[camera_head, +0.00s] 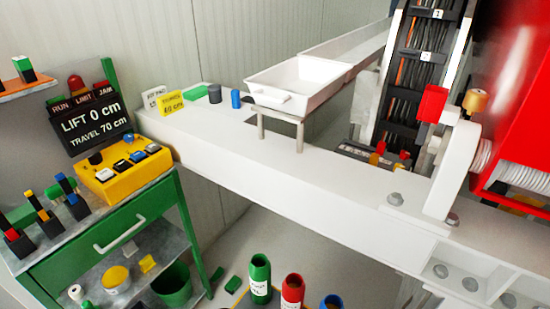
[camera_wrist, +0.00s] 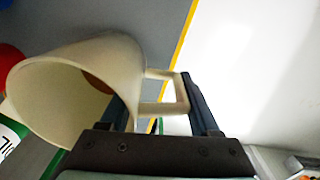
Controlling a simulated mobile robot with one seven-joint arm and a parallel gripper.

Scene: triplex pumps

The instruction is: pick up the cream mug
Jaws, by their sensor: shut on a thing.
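The cream mug (camera_wrist: 70,90) fills the left of the wrist view, tilted with its wide open rim toward the left. Its squarish handle (camera_wrist: 182,95) sticks out to the right, between my two dark fingers. My gripper (camera_wrist: 162,85) is shut on the mug at the handle side. Exactly where the left finger touches the mug is hard to tell. In the head view I see neither my gripper nor the held mug.
A white beam (camera_head: 290,170) carries a white tray (camera_head: 300,85) on a stand. A green cart (camera_head: 120,225) with a yellow button box (camera_head: 125,165) stands left. Green (camera_head: 260,275) and red (camera_head: 292,290) bottles stand at the bottom. Red machinery (camera_head: 520,100) is at right.

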